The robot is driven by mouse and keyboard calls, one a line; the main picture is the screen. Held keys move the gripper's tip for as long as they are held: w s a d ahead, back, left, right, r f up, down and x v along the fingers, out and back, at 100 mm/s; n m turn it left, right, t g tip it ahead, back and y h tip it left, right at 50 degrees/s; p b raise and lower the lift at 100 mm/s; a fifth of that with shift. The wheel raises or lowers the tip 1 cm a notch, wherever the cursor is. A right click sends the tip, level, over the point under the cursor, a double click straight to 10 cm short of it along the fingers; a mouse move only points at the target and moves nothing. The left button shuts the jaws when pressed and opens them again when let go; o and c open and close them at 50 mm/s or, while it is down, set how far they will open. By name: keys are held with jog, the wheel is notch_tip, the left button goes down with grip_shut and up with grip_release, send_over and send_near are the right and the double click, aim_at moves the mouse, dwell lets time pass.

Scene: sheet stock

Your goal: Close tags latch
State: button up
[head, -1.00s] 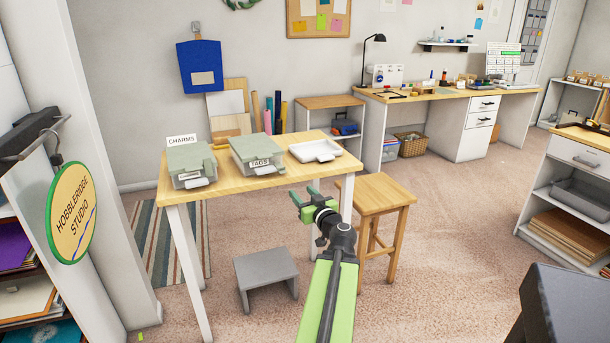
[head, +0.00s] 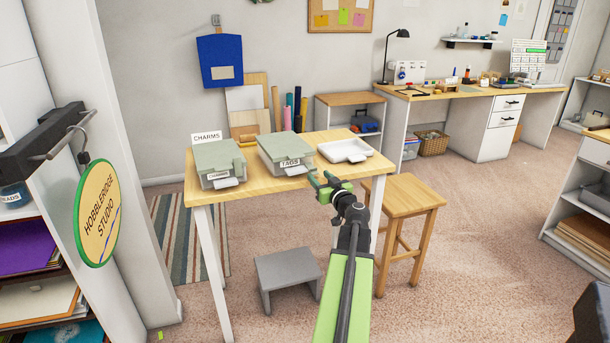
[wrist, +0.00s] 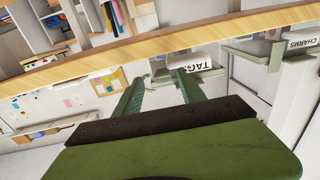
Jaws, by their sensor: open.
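The tags box (head: 286,151), a low box with a grey-green lid and a TAGS label, sits on the wooden table in the head view. A white latch tab (head: 294,170) sticks out at its front below the label; I cannot tell how far it is from being fastened. My gripper (head: 323,178) is open and empty, just in front of the table edge, to the right of and lower than the tab. In the wrist view, the tags box (wrist: 205,68) appears upside down beyond my open fingers, apart from them.
The charms box (head: 216,160) stands left of the tags box and a white tray (head: 345,150) right of it. The wooden table (head: 262,186) has a bare front strip. A wooden stool (head: 405,193) and a grey step stool (head: 288,268) stand near the table.

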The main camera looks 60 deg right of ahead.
jog(key=shift+w+d, duration=0.3)
jog(key=shift+w, duration=0.15)
jog(key=shift+c, duration=0.2)
